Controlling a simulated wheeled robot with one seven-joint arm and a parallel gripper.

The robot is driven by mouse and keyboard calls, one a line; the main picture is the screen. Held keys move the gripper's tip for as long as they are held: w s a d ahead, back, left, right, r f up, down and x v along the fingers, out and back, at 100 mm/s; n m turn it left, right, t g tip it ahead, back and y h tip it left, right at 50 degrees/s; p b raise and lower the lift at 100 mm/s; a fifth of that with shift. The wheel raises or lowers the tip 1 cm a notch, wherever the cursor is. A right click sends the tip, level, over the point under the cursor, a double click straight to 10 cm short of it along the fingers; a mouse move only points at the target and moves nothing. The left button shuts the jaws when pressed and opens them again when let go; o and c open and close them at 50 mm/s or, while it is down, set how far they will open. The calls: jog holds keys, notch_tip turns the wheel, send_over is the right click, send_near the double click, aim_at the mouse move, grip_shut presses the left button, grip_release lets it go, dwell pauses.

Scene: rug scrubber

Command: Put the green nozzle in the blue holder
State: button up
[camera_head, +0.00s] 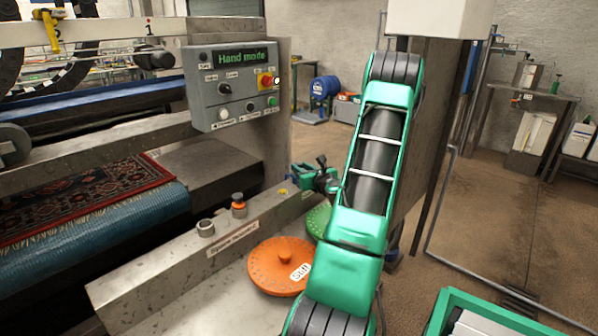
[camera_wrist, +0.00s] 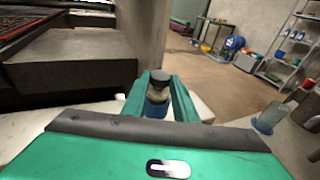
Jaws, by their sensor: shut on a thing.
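In the wrist view my gripper (camera_wrist: 160,92) is shut on an upright piece with a dark round top and a dull yellow-green body, which I take for the green nozzle (camera_wrist: 157,93). A blue part, likely the blue holder (camera_wrist: 155,111), shows directly below it between the fingers. I cannot tell whether the nozzle sits in it or just above it. In the head view my gripper (camera_head: 302,176) is over the far end of the metal ledge, and the held piece cannot be made out clearly there.
The metal ledge (camera_head: 150,277) carries an empty grey holder (camera_head: 205,228), an orange nozzle (camera_head: 238,203) and a small yellow holder (camera_head: 283,192). An orange lid (camera_head: 279,268) and a green lid (camera_head: 318,220) lie beside it. A control panel (camera_head: 233,88) stands behind.

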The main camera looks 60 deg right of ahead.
jog(key=shift+f, duration=0.3)
jog(key=o, duration=1.1)
jog(key=shift+r, duration=0.1)
